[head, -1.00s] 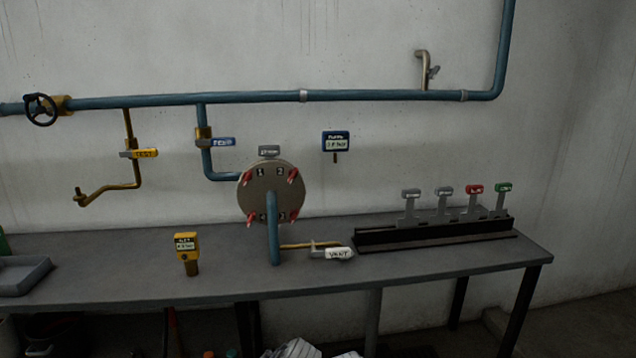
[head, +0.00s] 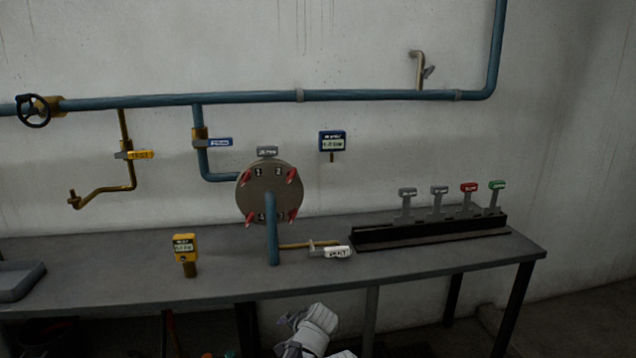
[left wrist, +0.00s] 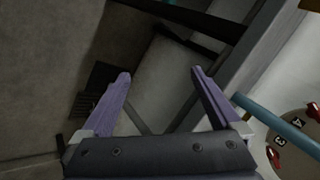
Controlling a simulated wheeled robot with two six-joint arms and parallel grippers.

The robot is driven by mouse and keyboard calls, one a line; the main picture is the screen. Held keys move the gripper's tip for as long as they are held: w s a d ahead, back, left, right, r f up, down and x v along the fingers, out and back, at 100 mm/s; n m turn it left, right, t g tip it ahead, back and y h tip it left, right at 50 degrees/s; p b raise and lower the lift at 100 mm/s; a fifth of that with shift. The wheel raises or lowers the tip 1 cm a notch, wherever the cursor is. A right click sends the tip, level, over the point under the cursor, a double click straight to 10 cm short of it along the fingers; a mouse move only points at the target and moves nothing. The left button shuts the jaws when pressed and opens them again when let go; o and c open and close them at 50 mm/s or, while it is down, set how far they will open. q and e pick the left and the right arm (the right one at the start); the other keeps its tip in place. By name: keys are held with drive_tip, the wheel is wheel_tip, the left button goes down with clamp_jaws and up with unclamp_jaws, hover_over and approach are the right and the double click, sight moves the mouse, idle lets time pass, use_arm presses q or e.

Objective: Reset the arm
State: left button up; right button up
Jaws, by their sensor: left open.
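My left gripper (head: 288,320) shows at the bottom centre of the head view, with its pale wrist beside it. It is in front of the bench's front edge and lower than the bench top. In the left wrist view its two purple fingers (left wrist: 161,73) are spread wide with nothing between them. The round flanged cover (head: 270,188) with red clamps stands above and behind it; part of it shows at the right edge of the left wrist view (left wrist: 298,140). My right gripper is not in view.
The grey bench (head: 120,255) carries a yellow meter (head: 186,247), a white-tagged vent lever (head: 335,252) and a black rack (head: 430,233) with several tagged levers. A grey tray (head: 18,281) is at the left end. Blue pipework (head: 250,98) runs along the wall.

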use_arm(q)
drive_tip(key=shift+s+a+r, duration=0.2)
drive_tip(key=shift+s+a, duration=0.5)
drive_tip(key=shift+s, duration=0.35)
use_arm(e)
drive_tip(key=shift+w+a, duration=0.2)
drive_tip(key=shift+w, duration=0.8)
